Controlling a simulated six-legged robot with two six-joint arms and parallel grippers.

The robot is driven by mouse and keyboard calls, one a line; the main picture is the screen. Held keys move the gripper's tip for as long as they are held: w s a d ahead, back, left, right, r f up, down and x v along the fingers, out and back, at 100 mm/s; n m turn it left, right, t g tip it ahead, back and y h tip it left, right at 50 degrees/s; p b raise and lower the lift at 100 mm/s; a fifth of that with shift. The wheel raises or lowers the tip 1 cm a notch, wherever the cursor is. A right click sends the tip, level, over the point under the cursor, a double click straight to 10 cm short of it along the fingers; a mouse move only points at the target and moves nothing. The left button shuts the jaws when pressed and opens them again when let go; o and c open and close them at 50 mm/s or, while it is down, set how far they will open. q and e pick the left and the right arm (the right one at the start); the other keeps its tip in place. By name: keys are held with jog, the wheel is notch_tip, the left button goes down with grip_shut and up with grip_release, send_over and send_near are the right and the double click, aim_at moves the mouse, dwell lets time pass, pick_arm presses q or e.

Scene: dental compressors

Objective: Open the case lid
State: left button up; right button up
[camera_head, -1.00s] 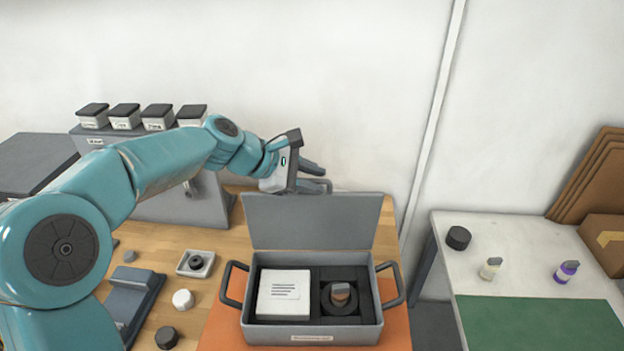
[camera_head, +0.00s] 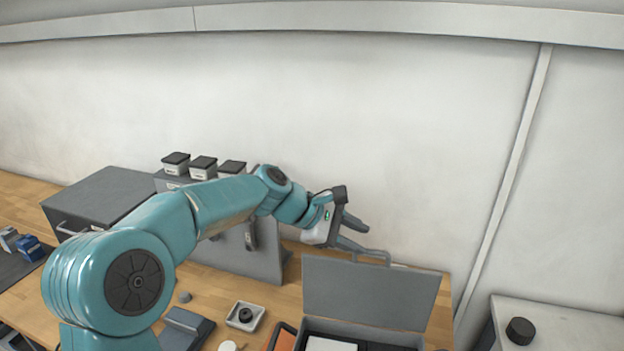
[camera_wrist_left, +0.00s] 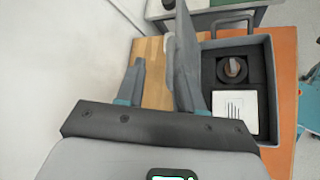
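The case (camera_wrist_left: 268,60) shows open in the left wrist view, holding a white labelled box (camera_wrist_left: 238,108) and a dark ring-shaped part (camera_wrist_left: 232,68). In the head view only the top of the case shows at the bottom edge. My left gripper (camera_head: 362,232) is just above and behind the lid's top edge. Its two fingers are spread, with nothing visible between them in the left wrist view (camera_wrist_left: 160,70). My right gripper is not in view.
A grey rack with several black-lidded jars (camera_head: 203,167) stands behind my left arm. A small tray (camera_head: 245,316) with a black part lies left of the case. A side table (camera_head: 560,325) with a black cap (camera_head: 519,331) is at right. The wall is close behind.

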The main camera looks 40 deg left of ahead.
pick_arm(q)
jog(key=shift+s+a+r+p, duration=0.25)
jog(key=shift+a+r+p, duration=0.3)
jog(key=shift+a+r, duration=0.3)
jog(key=s+a+r, duration=0.1)
jog(key=a+r, duration=0.6)
jog(key=shift+s+a+r, duration=0.25)
jog(key=shift+r, duration=0.1)
jog(key=v, duration=1.2)
jog(key=shift+f, duration=0.1)
dwell(0.5)
